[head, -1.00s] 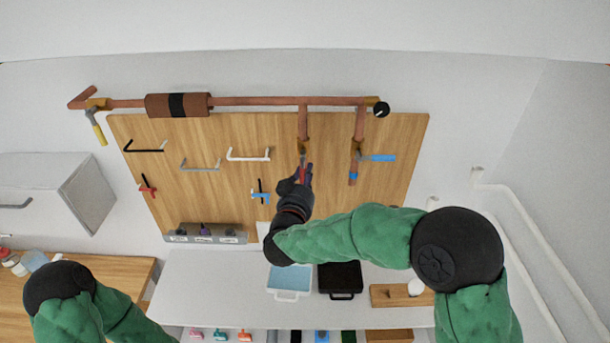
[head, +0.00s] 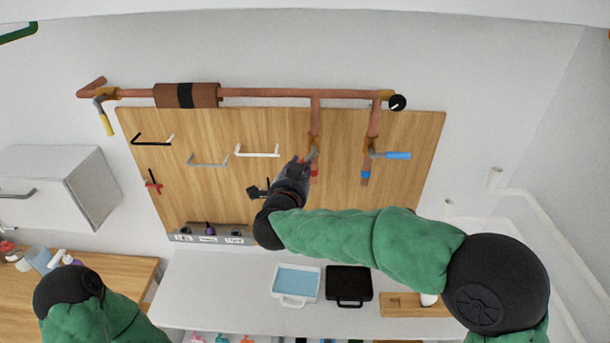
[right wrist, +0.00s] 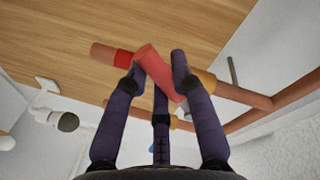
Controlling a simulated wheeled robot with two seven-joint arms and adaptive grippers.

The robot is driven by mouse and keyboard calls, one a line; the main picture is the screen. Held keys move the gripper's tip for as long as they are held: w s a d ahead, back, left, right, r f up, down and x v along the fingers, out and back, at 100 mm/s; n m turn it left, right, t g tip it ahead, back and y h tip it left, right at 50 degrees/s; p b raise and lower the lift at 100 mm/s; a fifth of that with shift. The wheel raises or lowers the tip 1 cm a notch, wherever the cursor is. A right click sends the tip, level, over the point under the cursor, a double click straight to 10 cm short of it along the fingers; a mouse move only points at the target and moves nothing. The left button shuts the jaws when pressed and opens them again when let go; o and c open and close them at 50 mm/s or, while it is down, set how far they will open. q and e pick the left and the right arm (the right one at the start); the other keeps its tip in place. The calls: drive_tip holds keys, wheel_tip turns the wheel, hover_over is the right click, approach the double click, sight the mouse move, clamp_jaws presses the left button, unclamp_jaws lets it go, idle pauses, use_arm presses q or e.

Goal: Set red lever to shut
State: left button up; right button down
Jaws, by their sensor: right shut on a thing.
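The red lever (right wrist: 158,72) shows in the right wrist view, lying slanted across its copper pipe (right wrist: 240,94). My right gripper (right wrist: 158,75) is shut on the red lever, with fingers on both sides of it. In the head view my right gripper (head: 300,162) is just left of the middle copper branch pipe (head: 315,120), at its valve. A red band (head: 314,174) marks that pipe's lower end. The gripper hides most of the red handle in the head view. My left gripper is out of view; only part of that arm shows.
A blue lever (head: 392,155) sits on the branch pipe to the right, pointing sideways. A yellow lever (head: 106,122) hangs at the far left. Several hooks are on the wooden board (head: 220,130). A blue case (head: 297,282) and a black case (head: 348,284) lie on the counter below.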

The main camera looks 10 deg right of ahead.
drive_tip(key=m, duration=0.1)
drive_tip(key=a+r+m+b, duration=0.1)
drive_tip(key=m, duration=0.1)
drive_tip(key=shift+w+a+r+y, duration=0.1)
drive_tip(key=shift+w+y, duration=0.05)
drive_tip(key=shift+y, duration=0.25)
drive_tip(key=m+b, duration=0.1)
drive_tip(key=r+m+y+b, duration=0.1)
drive_tip(key=shift+w+a+r+m, duration=0.1)
drive_tip(key=shift+a+r+m, duration=0.1)
drive_tip(key=shift+a+m, duration=0.15)
drive_tip(key=shift+r+m+b, duration=0.45)
drive_tip(key=shift+r+m, duration=0.2)
drive_tip(key=shift+m, duration=0.4)
drive_tip(key=shift+a, duration=0.1)
drive_tip(key=c, duration=1)
unclamp_jaws()
drive_tip(key=v, duration=1.2)
drive_tip(key=shift+d, duration=0.25)
